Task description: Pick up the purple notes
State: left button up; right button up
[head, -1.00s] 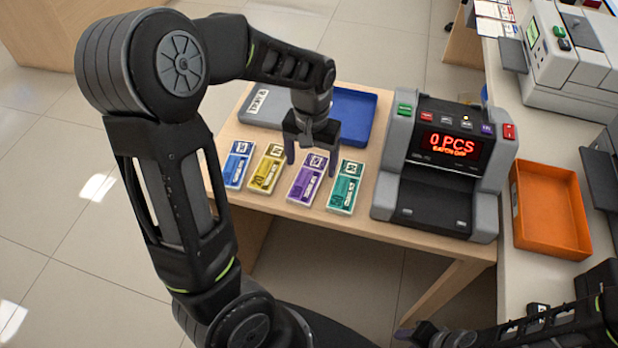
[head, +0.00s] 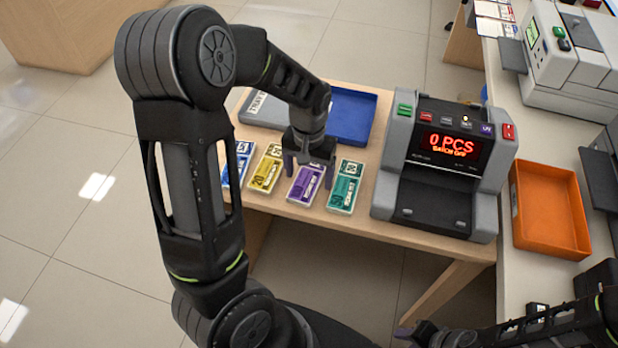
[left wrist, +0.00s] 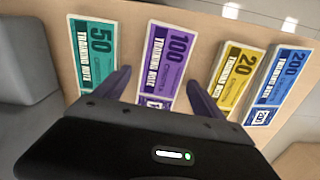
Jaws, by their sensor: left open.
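The purple notes (head: 305,188) lie flat on the wooden table, between the yellow and green bundles. In the left wrist view the purple notes (left wrist: 165,62) show the number 100, and their near end is partly hidden by my gripper. My left gripper (head: 308,176) is open above the purple notes, pointing down, with one finger to each side of them. In the left wrist view its fingers (left wrist: 160,92) stand apart with nothing between them that is gripped. My right gripper (head: 415,333) is at the bottom right edge of the head view, and its jaws are not clear.
Blue (head: 238,165), yellow (head: 267,170) and green (head: 345,187) note bundles lie close beside. A blue tray (head: 352,112) is behind. A counting machine (head: 440,170) reading 0 PCS stands right, then an orange tray (head: 550,210) on the counter.

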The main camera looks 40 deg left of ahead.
pick_arm(q)
jog(key=c, duration=1.5)
